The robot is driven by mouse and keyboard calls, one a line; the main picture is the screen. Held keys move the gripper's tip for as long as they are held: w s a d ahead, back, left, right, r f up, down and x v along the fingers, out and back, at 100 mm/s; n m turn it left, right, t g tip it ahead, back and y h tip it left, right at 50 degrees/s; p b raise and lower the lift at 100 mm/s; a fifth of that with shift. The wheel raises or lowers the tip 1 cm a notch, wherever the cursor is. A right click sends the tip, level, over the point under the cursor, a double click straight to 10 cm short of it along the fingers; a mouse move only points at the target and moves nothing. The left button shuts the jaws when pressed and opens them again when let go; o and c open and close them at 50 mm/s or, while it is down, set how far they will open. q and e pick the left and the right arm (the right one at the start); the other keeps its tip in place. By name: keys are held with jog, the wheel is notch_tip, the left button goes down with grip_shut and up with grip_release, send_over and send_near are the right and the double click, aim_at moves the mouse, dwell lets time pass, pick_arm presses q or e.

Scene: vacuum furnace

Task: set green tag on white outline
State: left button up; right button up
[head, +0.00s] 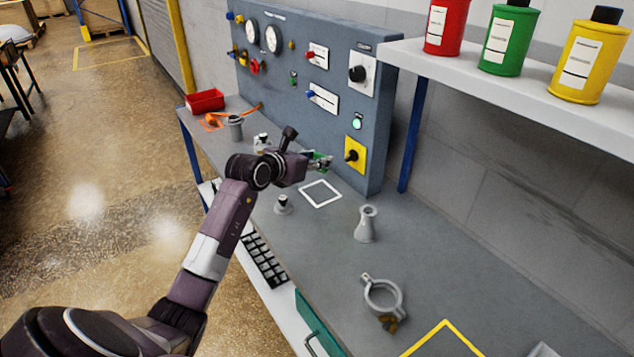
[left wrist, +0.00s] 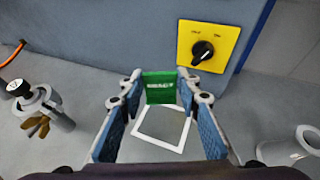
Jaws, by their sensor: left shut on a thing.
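My left gripper (head: 319,162) reaches in over the bench, in front of the control panel. In the left wrist view, its fingers (left wrist: 160,92) are shut on the green tag (left wrist: 160,87), a flat green plate with white lettering, held upright between the fingertips. In the head view the tag is small and mostly hidden by the gripper. The white outline (head: 309,199) is a square drawn on the grey bench, empty, just nearer than the gripper. It also shows in the left wrist view (left wrist: 157,144), below the tag. My right gripper is not in view.
The panel (head: 310,105) with a yellow switch plate (head: 355,155) stands close behind. A grey conical flask-like part (head: 366,226) and a small grey knobbed part (head: 283,205) flank the outline.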

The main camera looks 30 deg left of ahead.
aim_at(318, 170)
pick_arm(q)
notch_tip(318, 170, down, 4)
jog(key=shift+r, duration=0.1)
notch_tip(318, 170, down, 4)
jog(key=shift+f, duration=0.2)
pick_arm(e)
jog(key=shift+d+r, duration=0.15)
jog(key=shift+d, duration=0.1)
pick_arm(q)
jog(key=o, duration=0.8)
jog(key=shift+s+r, duration=0.1)
jog(key=v, duration=1.2)
jog(key=shift+b, duration=0.35)
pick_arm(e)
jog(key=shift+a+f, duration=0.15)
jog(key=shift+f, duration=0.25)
